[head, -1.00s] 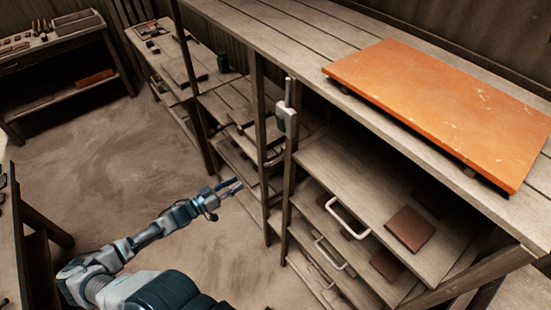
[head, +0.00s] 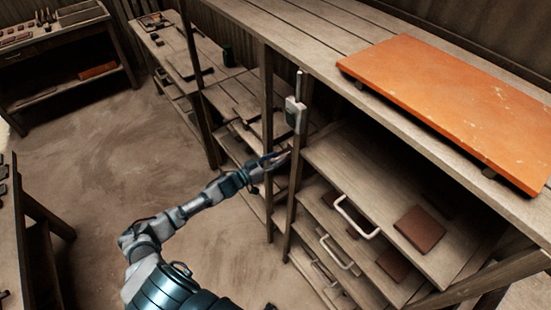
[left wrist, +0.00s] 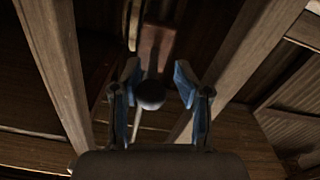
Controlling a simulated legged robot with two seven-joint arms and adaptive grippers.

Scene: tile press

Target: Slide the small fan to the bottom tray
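I see nothing I can make out as a fan. Wooden trays with pale handles stack under the bench at right: an upper tray (head: 350,170), a middle tray (head: 335,225) and a lower tray, mostly hidden, whose handle (head: 323,272) shows. A square brown tile (head: 420,230) lies on the upper tray, another (head: 393,264) on the middle one. My left gripper (head: 283,156) is beside the wooden post, left of the trays. In the left wrist view its blue fingers (left wrist: 158,68) are apart, with a dark round knob (left wrist: 151,95) on a rod between them; contact is unclear. My right gripper is out of view.
A large orange slab (head: 460,105) lies on the bench top (head: 285,30). A grey box with an upright rod (head: 295,115) is on the post by the gripper. Shelving (head: 235,75) stands behind. The floor (head: 100,150) at left is clear.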

